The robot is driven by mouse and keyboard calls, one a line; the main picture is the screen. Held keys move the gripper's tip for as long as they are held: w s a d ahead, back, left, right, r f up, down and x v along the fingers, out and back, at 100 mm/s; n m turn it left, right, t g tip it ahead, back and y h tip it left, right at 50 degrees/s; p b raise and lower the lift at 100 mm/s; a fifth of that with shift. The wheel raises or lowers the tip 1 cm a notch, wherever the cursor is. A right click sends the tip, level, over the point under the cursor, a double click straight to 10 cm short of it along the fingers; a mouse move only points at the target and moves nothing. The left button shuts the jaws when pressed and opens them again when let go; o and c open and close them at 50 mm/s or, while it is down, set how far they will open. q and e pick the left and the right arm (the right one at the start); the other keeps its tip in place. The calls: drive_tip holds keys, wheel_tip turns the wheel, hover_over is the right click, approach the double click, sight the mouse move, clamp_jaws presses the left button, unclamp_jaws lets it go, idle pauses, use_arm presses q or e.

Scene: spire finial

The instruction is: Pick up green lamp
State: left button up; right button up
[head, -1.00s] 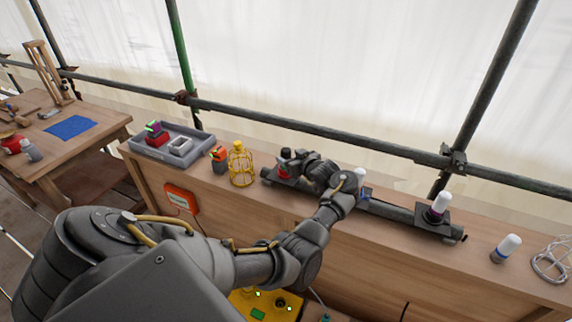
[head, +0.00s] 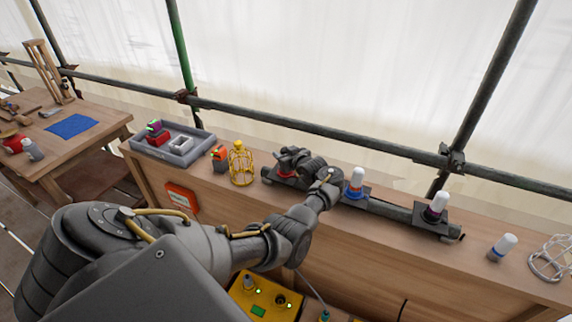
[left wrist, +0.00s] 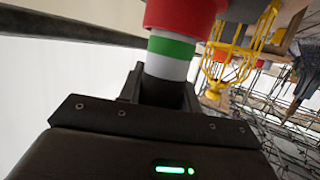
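The lamp with a green band (left wrist: 172,47) and white body stands in a red socket in the left wrist view. Its white end reaches down between the dark fingers of my left gripper (left wrist: 165,92), which lie close on both sides of it. I cannot tell whether they press on it. In the head view my left gripper (head: 284,163) is at the red socket (head: 286,174), at the left end of the dark rail, and hides the lamp there. My right gripper is not in view.
Another white lamp (head: 503,247) and a wire guard (head: 550,258) are at the right. A yellow cage (head: 242,166) and a grey tray (head: 198,150) are at the left.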

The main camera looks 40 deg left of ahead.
use_arm(q)
drive_tip(key=c, duration=0.3)
